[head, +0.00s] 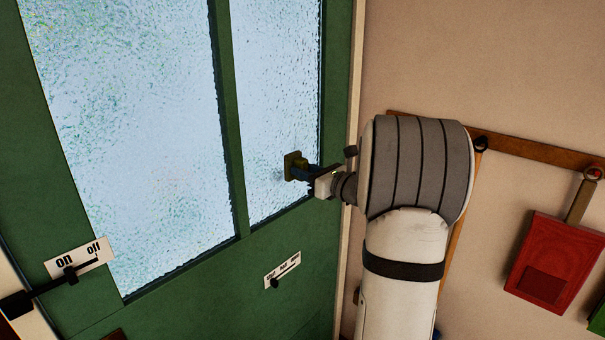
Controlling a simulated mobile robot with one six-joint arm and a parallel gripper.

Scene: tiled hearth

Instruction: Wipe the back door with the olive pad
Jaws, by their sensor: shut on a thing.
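The back door (170,275) is green with two panes of frosted glass and fills the left half of the head view. My gripper (312,177) is at the right pane (275,80), near its lower right part. It is shut on the olive pad (293,165), a small squarish block. The pad's face is turned to the glass; I cannot tell whether it touches. My arm reaches in from the lower right and hides part of the door frame and wall behind it.
A white plate marked on and off (88,257) with a dark lever is at the lower left. A smaller labelled slider plate (283,270) is on the door's lower panel. Right of the door, a wooden rail (535,152) runs along the wall, with a red item (553,262) hanging from it.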

